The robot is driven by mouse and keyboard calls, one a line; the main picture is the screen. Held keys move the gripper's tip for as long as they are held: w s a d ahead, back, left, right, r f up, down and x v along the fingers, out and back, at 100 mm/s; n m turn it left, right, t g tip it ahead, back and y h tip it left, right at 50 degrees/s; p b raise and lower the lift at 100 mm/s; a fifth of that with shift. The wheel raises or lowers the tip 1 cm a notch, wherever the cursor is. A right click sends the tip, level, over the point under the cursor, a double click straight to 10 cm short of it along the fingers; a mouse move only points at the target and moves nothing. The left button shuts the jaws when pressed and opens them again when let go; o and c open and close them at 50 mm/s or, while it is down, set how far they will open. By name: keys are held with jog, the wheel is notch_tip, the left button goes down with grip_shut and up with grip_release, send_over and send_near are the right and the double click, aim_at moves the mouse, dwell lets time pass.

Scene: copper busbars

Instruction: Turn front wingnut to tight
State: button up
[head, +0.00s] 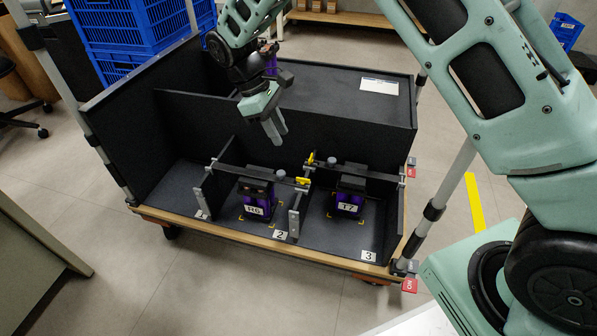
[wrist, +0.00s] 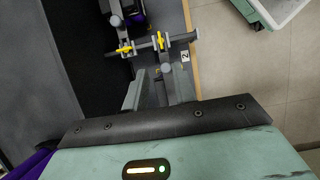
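Two yellow wingnuts sit on the clamp bar hardware between bays 2 and 3 of the cart. The front wingnut (head: 303,181) is the one nearer the cart's front edge; it also shows in the wrist view (wrist: 160,41), close to the label 2. The rear wingnut (head: 311,158) is farther back and also shows in the wrist view (wrist: 125,48). My gripper (head: 276,130) hangs above and behind the bars, apart from both wingnuts. Its two fingers, also in the wrist view (wrist: 150,82), point down with a gap between them and hold nothing.
Two dark and purple units, one in bay 2 (head: 256,200) and one in bay 3 (head: 350,192), stand under the bars. Grey upright posts (head: 294,222) and a black divider wall (head: 310,125) are close by. Blue crates (head: 120,25) stand at the back left.

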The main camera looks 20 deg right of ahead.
aim_at(299, 178)
jog(key=b+x, duration=0.5)
jog(key=x, duration=0.9)
jog(key=shift+a, duration=0.1)
grip_shut()
